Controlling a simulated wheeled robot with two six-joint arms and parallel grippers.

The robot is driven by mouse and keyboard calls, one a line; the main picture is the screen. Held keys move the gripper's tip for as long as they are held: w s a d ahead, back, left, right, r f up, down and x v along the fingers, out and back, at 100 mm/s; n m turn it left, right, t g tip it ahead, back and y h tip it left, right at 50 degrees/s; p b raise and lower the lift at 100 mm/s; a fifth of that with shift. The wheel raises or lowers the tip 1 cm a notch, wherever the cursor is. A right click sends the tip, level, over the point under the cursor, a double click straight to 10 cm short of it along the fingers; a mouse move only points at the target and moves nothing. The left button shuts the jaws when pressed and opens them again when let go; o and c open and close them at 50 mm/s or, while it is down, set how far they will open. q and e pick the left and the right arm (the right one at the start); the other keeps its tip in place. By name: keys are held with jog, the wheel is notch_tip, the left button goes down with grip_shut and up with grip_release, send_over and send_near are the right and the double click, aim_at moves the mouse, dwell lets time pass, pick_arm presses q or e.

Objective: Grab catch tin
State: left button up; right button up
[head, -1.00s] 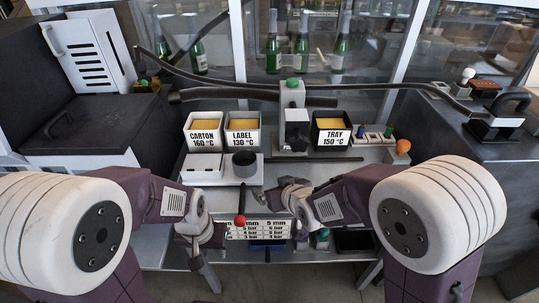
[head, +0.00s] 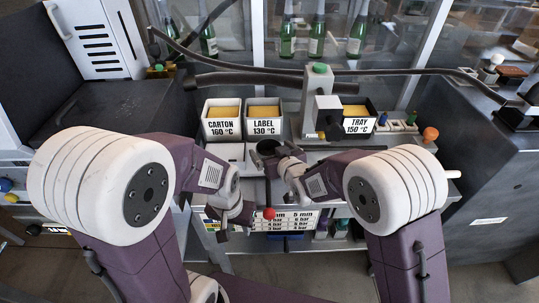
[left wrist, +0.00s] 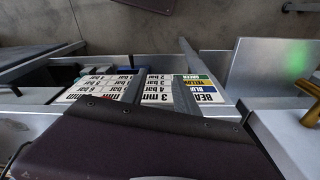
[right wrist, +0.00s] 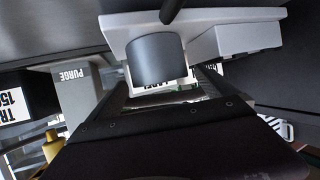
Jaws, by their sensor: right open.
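The catch tin appears to be the dark grey open cylinder (head: 268,147) on the white plate in the head view, partly covered by my right gripper. It is large in the right wrist view (right wrist: 158,60), beside the white plate. My right gripper (head: 276,160) is close to it on the near side. Its two fingers (right wrist: 160,92) are apart in the right wrist view, with the tin just beyond them; I cannot tell if they touch it. My left gripper (head: 232,222) is low at the bench front. Its fingers (left wrist: 160,80) are apart and empty before the printed panel.
Carton (head: 221,122), label (head: 265,118) and tray (head: 358,118) pots stand at the back of the bench. A grey post with a green top (head: 320,95) rises between them. A red ball (head: 268,213) is near my left gripper. A hose crosses behind.

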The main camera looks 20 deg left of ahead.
jog(key=x, duration=0.2)
jog(key=shift+w+a+f, duration=0.2)
jog(key=shift+s+d+r, duration=0.1)
jog(key=shift+s, duration=0.05)
jog(key=c, duration=1.5)
notch_tip(320, 180, up, 28)
jog(key=p, duration=0.6)
jog(key=shift+r, duration=0.15)
